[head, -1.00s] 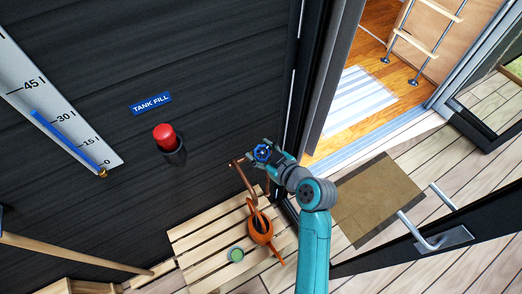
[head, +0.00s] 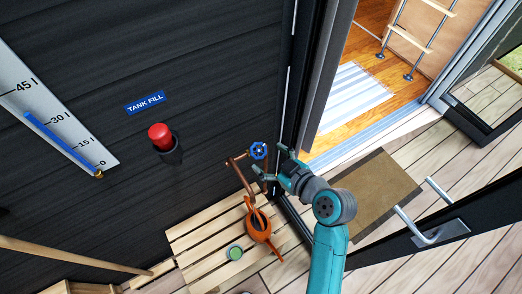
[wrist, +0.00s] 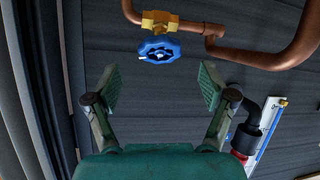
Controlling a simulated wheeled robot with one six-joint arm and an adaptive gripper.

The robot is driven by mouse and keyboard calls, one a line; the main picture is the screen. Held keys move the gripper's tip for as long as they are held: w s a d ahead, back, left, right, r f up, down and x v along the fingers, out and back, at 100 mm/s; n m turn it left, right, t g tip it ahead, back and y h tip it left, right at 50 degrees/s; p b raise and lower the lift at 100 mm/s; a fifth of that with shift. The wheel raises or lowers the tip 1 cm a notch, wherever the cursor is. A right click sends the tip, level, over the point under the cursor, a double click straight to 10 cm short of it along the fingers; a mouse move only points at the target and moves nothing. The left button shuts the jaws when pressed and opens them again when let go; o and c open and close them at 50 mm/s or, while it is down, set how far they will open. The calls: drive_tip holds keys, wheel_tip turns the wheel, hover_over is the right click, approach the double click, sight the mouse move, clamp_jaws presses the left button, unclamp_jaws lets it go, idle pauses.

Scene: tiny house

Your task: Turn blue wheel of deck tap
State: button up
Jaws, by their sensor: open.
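The blue wheel (head: 258,150) sits on the copper deck tap (head: 238,165) at the dark wall. In the wrist view the blue wheel (wrist: 159,49) is ahead of my gripper, on a brass valve body (wrist: 158,20) joined to copper pipe (wrist: 265,55). My gripper (head: 276,163) is open and empty, just right of the wheel and apart from it. In the wrist view its two fingers (wrist: 160,85) are spread wide, with the wheel beyond the gap between them. Nothing hides the wheel.
An orange watering can (head: 258,225) and a small green-topped pot (head: 235,252) stand on the slatted wooden bench (head: 195,235) below the tap. The doorway (head: 335,130) is at right.

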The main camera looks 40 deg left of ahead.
drive_tip(key=v, duration=0.6)
drive_tip(key=shift+a, duration=0.1)
idle(4.2)
